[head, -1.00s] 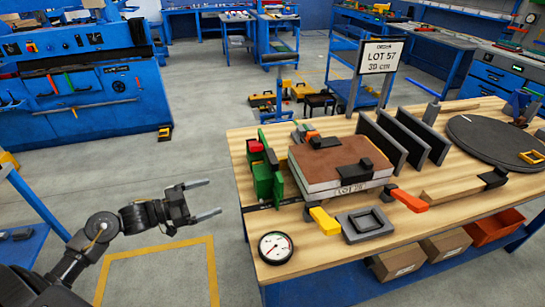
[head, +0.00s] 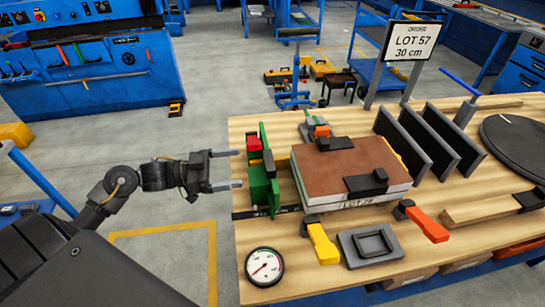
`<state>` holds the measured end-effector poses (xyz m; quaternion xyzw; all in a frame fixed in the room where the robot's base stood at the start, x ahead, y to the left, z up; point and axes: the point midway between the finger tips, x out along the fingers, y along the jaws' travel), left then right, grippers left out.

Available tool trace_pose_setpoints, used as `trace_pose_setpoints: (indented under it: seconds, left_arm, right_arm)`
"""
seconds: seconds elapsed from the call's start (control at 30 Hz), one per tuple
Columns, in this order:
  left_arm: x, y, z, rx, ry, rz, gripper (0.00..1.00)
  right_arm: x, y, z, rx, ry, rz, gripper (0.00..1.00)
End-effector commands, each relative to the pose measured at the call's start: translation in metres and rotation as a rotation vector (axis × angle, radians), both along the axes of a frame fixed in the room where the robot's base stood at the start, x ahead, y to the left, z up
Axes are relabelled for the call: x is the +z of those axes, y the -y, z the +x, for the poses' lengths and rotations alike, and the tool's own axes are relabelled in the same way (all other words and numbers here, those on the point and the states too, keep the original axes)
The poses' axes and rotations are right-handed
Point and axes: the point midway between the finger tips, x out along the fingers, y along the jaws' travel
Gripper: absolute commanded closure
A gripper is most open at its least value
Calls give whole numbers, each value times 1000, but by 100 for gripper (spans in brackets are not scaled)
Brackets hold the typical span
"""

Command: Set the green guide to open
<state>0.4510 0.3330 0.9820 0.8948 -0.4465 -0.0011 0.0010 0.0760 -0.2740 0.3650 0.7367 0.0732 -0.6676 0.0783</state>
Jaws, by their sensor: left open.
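The green guide (head: 260,183) stands upright on a dark rail at the left end of the wooden workbench (head: 290,225). A red part (head: 254,148) sits at its upper left. To its right is a stacked panel (head: 345,170) with a brown top and pale sides, labelled LOT, with dark clamps on top. My left gripper (head: 237,168) is open, its two fingers pointing right toward the guide. The fingertips are close to the guide's left side; I cannot tell whether they touch. Nothing is between the fingers. My right gripper is not in view.
A yellow handle (head: 322,243) and an orange handle (head: 428,224) stick out at the panel's front. A dial gauge (head: 264,267) and grey tray (head: 370,245) lie near the front edge. Dark upright plates (head: 430,140) and a LOT 57 sign (head: 411,41) stand behind.

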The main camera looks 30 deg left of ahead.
Motion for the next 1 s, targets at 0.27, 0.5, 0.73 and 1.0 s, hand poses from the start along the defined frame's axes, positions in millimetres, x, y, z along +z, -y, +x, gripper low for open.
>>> trace_pose_setpoints:
  seconds: [0.27,0.5,0.73,1.0]
  left_arm:
    - [4,34,26,-1,3,-4,5]
    - [3,67,51,1,2,-2,5]
    - [1,82,62,2,1,-1,5]
    - [0,84,63,1,1,1,5]
  right_arm:
    - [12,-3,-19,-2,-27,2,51]
    - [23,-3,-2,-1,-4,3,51]
    - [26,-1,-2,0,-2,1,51]
    - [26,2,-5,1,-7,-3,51]
